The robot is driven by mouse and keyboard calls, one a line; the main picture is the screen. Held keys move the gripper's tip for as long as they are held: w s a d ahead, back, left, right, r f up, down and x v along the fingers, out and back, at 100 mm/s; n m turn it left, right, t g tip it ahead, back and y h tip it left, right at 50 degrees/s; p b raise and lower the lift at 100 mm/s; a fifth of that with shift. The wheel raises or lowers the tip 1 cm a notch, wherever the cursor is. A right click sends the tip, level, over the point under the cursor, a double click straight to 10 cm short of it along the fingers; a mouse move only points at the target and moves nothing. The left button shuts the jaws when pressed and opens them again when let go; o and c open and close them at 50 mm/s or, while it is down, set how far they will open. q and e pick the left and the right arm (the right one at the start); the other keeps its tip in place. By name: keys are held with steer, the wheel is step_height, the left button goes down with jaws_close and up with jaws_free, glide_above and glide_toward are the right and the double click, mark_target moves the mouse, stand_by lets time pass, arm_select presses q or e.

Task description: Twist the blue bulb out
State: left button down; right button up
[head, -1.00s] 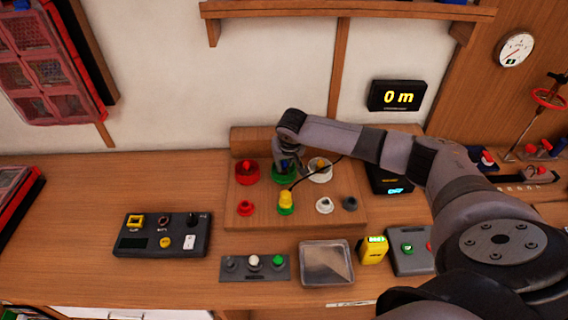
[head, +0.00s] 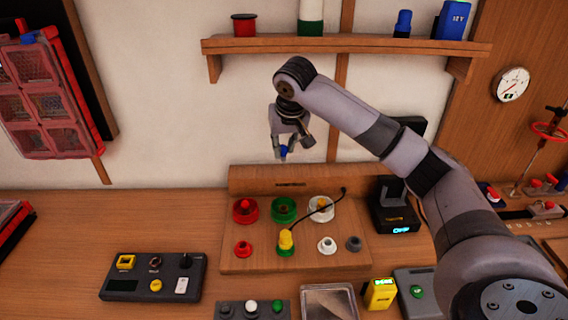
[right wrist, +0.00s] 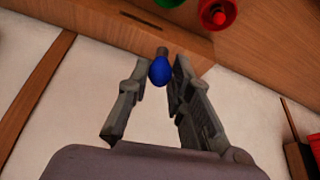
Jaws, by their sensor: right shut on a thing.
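My right gripper (head: 284,149) is raised above the wooden board (head: 240,263), in front of the white wall. It is shut on the blue bulb (head: 283,151), which hangs between its fingertips, clear of the board. In the right wrist view the blue bulb (right wrist: 160,70) sits between the two fingers, with a dark end pointing away. The green socket (head: 284,209) on the board shows a dark, empty middle. A red socket (head: 245,210) stands to its left and a white socket (head: 321,208) to its right. My left gripper is not in view.
A black switch panel (head: 150,278) lies front left. A clear tray (head: 330,300) and a yellow device (head: 380,293) are at the front. A shelf (head: 345,46) is above.

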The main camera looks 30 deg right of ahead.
steer(key=shift+r, duration=0.3)
steer(key=shift+n+p, duration=0.5)
steer(key=shift+d+n+y+p, duration=0.1)
steer(key=shift+n+y+p, duration=0.5)
steer(key=shift+n+p, duration=0.35)
steer(key=shift+n, duration=0.25)
steer(key=shift+p, duration=0.4)
steer(key=shift+n+y+p, duration=0.3)
steer(key=shift+n+p, duration=0.2)
steer(key=shift+p, duration=0.05)
steer(key=shift+d+n+y+p, duration=0.1)
steer(key=shift+n+y+p, duration=0.3)
steer(key=shift+n+p, duration=0.7)
